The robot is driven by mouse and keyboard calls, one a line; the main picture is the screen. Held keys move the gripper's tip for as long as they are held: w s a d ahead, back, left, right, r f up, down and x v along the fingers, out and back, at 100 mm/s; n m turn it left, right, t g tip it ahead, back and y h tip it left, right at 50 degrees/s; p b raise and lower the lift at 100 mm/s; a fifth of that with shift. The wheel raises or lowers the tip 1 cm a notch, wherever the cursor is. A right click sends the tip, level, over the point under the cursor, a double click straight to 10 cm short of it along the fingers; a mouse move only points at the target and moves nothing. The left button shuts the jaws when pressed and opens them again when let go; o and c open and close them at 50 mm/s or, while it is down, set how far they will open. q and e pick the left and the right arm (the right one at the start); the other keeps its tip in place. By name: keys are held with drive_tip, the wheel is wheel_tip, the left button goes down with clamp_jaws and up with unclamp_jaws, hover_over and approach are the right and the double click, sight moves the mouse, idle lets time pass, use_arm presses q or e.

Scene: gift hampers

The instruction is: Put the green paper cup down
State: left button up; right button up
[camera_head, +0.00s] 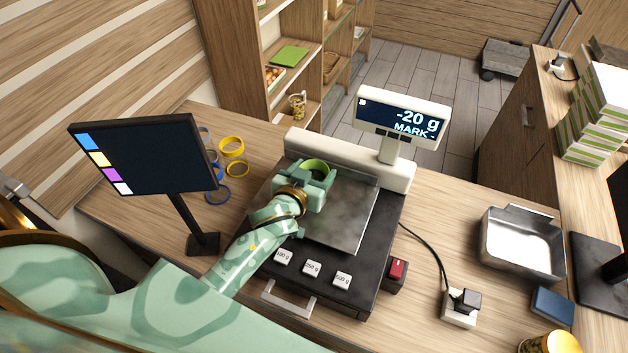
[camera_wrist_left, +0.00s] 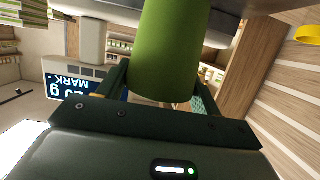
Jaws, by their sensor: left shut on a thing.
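The green paper cup (camera_head: 316,167) is at the far left part of the scale's metal plate (camera_head: 348,222) in the head view. My left gripper (camera_head: 313,180) is shut on it and hides much of it. In the left wrist view the green cup (camera_wrist_left: 172,50) stands large between the two fingers of my left gripper (camera_wrist_left: 165,88). Whether the cup's base touches the plate cannot be told. The scale display (camera_head: 402,117) reads -20 g. My right gripper is not in view.
A dark monitor (camera_head: 150,155) stands left of the scale. Yellow and blue rings (camera_head: 232,147) lie behind it. Small white weights (camera_head: 312,268) sit on the scale's front. A metal tray (camera_head: 522,243) and a socket block (camera_head: 460,306) are to the right. Most of the plate is bare.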

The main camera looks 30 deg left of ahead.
sight(318, 176)
use_arm(q)
drive_tip(key=shift+w+a+f, duration=0.1)
drive_tip(key=shift+w+f, duration=0.2)
wheel_tip(318, 176, down, 3)
drive_tip(key=shift+w+f, duration=0.1)
drive_tip(key=shift+f, duration=0.1)
drive_tip(key=o, duration=1.1)
drive_tip(key=shift+b, duration=0.3)
